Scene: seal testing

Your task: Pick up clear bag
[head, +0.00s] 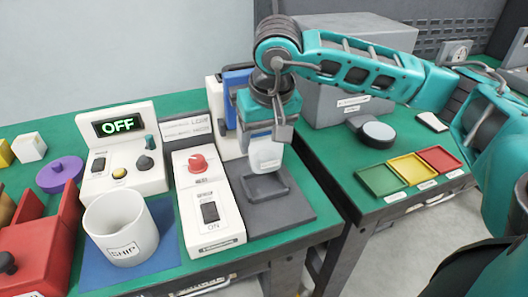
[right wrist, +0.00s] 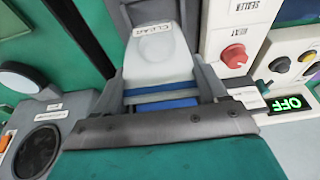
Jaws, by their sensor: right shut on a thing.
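The clear bag (head: 264,155) is a small pale pouch below my right gripper (head: 268,124). In the right wrist view the clear bag (right wrist: 158,50) carries a label reading CLEAR. It lies between the two grey fingers of the right gripper (right wrist: 165,85), which are shut on it. The bag hangs upright over, or in, the back of the shallow dark tray (head: 268,184); I cannot tell if its lower edge touches. My left gripper is not in view.
Left of the tray stands a white sealing unit (head: 212,225) with a red knob. Further left are a white SHIP cup (head: 122,232) and a panel (head: 122,125) reading OFF. A side table holds green (head: 382,180), yellow (head: 410,167) and red (head: 439,158) trays.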

